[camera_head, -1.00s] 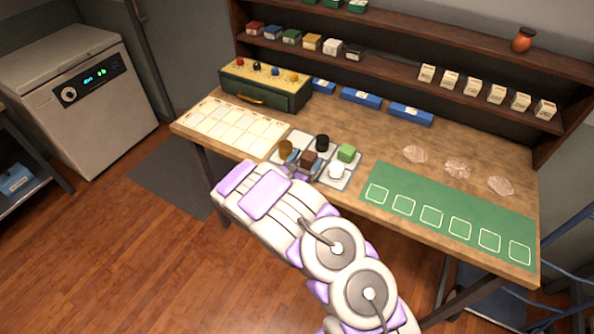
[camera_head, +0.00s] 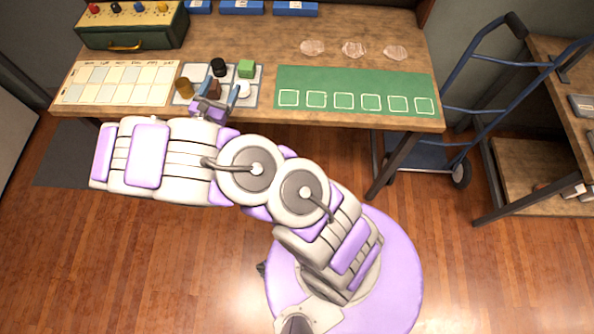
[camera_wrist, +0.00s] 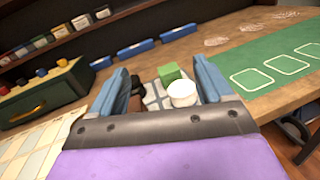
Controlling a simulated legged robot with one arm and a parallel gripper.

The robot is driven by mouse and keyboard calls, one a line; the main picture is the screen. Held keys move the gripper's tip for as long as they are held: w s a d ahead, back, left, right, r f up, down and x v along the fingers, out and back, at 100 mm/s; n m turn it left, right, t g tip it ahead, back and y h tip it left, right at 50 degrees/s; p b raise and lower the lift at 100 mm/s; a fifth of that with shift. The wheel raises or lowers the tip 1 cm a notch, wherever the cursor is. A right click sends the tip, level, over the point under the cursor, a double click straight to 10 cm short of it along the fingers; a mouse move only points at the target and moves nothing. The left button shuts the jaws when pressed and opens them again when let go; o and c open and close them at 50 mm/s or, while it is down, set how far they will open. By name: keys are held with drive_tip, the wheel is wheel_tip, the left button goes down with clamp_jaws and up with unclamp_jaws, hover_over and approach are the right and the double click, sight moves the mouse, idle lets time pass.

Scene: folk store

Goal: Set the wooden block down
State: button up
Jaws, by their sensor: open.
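The wooden block (camera_head: 215,89), a small dark brown cube, is on the pale gridded tray (camera_head: 187,97) near the table's front edge. My gripper (camera_head: 219,87) is open, its two blue fingers on either side of the block. In the wrist view the block (camera_wrist: 135,104) shows close to the left finger of my gripper (camera_wrist: 160,72), partly hidden; I cannot tell whether they touch. Around it on the tray are a black cylinder (camera_head: 219,67), a green cube (camera_head: 246,69), a white cylinder (camera_head: 243,89) and an amber cylinder (camera_head: 184,87).
A calendar sheet (camera_head: 118,83) lies left of the tray. A green mat (camera_head: 355,84) with outlined squares lies right. A green drawer box (camera_head: 130,28) and blue boxes (camera_head: 242,7) stand behind. Several clear shells (camera_head: 354,49) lie beyond the mat. A blue hand truck (camera_head: 462,100) stands right.

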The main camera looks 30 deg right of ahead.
drive_tip(key=s+d+r+m+g+h, duration=0.3)
drive_tip(key=s+d+r+m+g, duration=0.45)
drive_tip(key=d+r, duration=0.3)
drive_tip(key=s+d+r+m+g+y, duration=0.2)
drive_tip(key=s+d+m+g+y, duration=0.15)
drive_tip(key=s+m, duration=0.45)
drive_tip(key=s+d+r+m+g+y, duration=0.25)
drive_tip(key=s+g, duration=0.25)
drive_tip(key=s, duration=0.6)
drive_tip(key=s+a+m+t+y, duration=0.2)
drive_tip(key=s+a+m+y, duration=0.4)
drive_tip(key=s+a+y, duration=0.5)
drive_tip(key=s+a, duration=0.4)
drive_tip(key=a, duration=0.1)
drive_tip(key=shift+a+r+m, duration=0.15)
drive_tip(key=shift+r+m, duration=0.1)
drive_tip(key=shift+m, duration=0.05)
